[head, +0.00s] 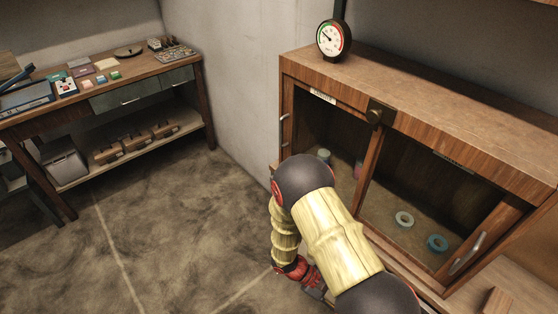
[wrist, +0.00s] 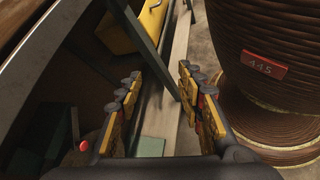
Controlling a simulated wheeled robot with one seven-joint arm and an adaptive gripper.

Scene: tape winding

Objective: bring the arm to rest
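My gripper (wrist: 158,82) is open in the wrist view. Its two yellow and black fingers stand apart, with nothing held between them. In the head view my arm comes in from the lower right and bends down in front of the wooden cabinet (head: 430,88). My gripper is low beside the cabinet there, partly hidden by the arm.
A large brown ribbed drum (wrist: 265,25) with a red label stands close to the right finger. The cabinet holds a pale ring (head: 404,219) and a blue ring (head: 437,243). A gauge (head: 334,38) stands on top. A workbench (head: 130,68) is at left; open floor lies between.

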